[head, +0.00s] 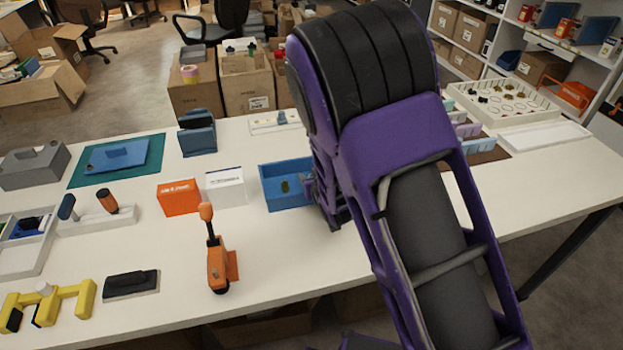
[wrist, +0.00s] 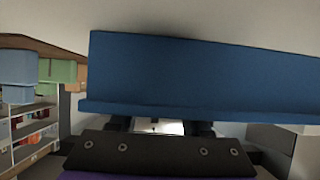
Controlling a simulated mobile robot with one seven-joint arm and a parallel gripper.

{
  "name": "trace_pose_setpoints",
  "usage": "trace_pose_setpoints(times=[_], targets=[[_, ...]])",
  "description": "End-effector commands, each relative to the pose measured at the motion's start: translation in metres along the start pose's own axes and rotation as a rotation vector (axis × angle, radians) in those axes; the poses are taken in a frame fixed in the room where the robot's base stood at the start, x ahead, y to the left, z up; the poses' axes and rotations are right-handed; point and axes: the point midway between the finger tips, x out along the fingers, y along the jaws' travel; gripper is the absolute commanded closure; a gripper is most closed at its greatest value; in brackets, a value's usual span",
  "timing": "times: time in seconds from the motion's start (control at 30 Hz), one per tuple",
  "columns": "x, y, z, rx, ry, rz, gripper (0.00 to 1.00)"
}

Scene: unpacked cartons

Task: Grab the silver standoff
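I cannot make out a silver standoff in either view. In the head view a blue open bin (head: 287,190) stands on the white table with a small dark olive item (head: 285,186) inside. My gripper (head: 328,212) is low at the right side of this bin, mostly hidden behind my purple arm. In the wrist view a large blue surface (wrist: 200,75) fills the middle and covers the fingertips of my gripper (wrist: 160,128). Two dark finger parts show apart below it, with a bright patch between them. Whether anything is held is hidden.
An orange box (head: 178,198) and a white box (head: 226,187) stand left of the bin. An orange tool (head: 217,262) stands upright in front. A white tray of small parts (head: 505,103) is at the back right. The front middle of the table is clear.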

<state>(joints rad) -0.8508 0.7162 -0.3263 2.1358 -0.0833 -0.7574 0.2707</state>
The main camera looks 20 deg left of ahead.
Motion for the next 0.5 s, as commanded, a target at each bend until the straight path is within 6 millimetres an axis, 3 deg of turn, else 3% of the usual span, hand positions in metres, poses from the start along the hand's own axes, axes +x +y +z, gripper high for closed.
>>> trace_pose_setpoints(times=[0.03,0.23,0.5], targets=[[0.0,0.0,-0.0001,0.0,0.0,0.0,0.64],[0.0,0.0,-0.0001,0.0,0.0,0.0,1.0],[0.0,0.0,-0.0002,0.0,0.0,0.0,1.0]])
